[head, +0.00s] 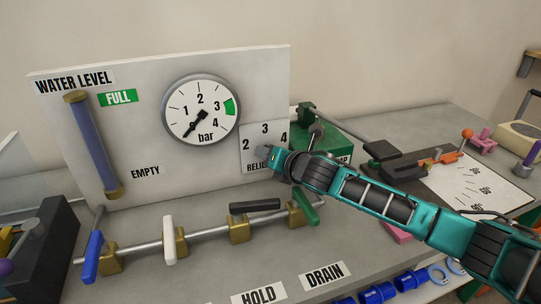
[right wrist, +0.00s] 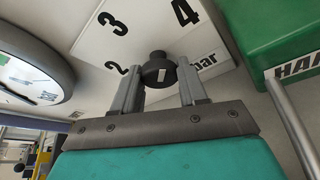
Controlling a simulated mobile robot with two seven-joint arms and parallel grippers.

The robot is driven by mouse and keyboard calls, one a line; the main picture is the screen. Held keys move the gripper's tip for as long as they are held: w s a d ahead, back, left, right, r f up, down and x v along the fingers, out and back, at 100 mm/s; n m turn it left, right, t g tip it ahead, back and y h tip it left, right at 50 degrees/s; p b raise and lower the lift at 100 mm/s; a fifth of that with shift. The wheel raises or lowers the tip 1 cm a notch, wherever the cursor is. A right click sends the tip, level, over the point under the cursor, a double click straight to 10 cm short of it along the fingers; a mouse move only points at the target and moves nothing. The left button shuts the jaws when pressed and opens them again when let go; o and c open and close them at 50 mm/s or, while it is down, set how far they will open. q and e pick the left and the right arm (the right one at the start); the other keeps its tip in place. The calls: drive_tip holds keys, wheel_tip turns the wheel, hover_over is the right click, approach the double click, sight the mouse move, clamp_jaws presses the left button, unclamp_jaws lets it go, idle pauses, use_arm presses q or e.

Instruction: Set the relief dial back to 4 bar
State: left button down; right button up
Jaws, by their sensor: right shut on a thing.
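The relief dial is a small dark knob (right wrist: 158,68) with a white mark, set on a white plate (head: 265,137) numbered 2, 3 and 4. In the head view my right gripper (head: 268,157) reaches in from the right and hides the knob. In the right wrist view the two fingers of the right gripper (right wrist: 160,80) stand on either side of the knob, shut on it. I cannot tell surely which number the white mark points at. My left gripper is not in view.
The round gauge (head: 201,109) has its needle low left, near the bottom of the scale. A pipe with several valve levers (head: 169,240) runs in front of the panel. A green box (head: 325,145) stands just right of the dial plate.

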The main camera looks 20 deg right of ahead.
drive_tip(key=shift+f+m+y, duration=0.1)
drive_tip(key=shift+m+y, duration=0.5)
drive_tip(key=shift+m, duration=0.2)
drive_tip(key=o, duration=1)
wheel_tip(320, 180, up, 20)
drive_tip(key=shift+r, duration=0.1)
